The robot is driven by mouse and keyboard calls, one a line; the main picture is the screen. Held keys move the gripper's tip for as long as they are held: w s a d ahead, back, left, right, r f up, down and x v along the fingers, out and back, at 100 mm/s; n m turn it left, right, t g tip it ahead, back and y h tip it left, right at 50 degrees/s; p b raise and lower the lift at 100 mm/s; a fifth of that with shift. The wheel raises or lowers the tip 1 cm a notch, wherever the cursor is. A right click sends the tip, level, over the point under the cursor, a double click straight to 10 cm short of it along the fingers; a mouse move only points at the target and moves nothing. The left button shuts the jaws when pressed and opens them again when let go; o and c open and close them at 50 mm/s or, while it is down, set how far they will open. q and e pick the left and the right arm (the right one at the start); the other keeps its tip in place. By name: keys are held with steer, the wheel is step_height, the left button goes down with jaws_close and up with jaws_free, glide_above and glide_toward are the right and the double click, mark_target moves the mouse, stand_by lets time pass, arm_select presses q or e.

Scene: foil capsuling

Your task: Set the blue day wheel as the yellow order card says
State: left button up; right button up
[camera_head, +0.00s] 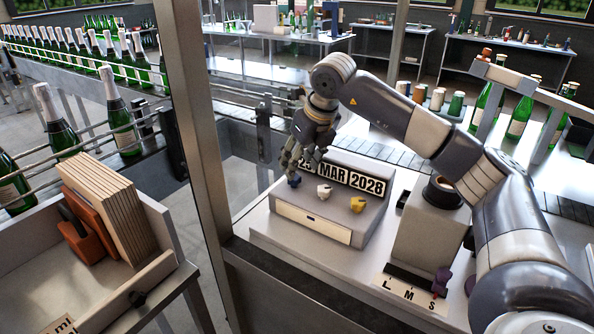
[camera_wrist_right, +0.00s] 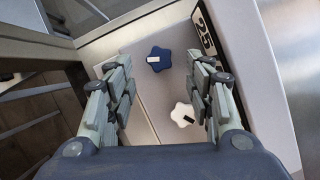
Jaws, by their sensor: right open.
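The blue day wheel (camera_head: 294,181) is a star-shaped knob at the left of a grey date box (camera_head: 268,197). The date display (camera_head: 347,178) reads MAR 2028, with the day partly covered; the wrist view shows 25 on the day plate (camera_wrist_right: 204,33). I see no yellow order card.
A white knob (camera_head: 324,191) and a yellow knob (camera_head: 358,204) stand right of the blue wheel. The white knob (camera_wrist_right: 183,115) is close to the right finger. A metal post (camera_head: 200,150) rises left of the box. An L M S plate (camera_head: 411,294) lies front right.

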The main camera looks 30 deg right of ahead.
steer(key=v, duration=0.7)
steer(key=shift+r, duration=0.3)
steer(key=shift+s, duration=0.1)
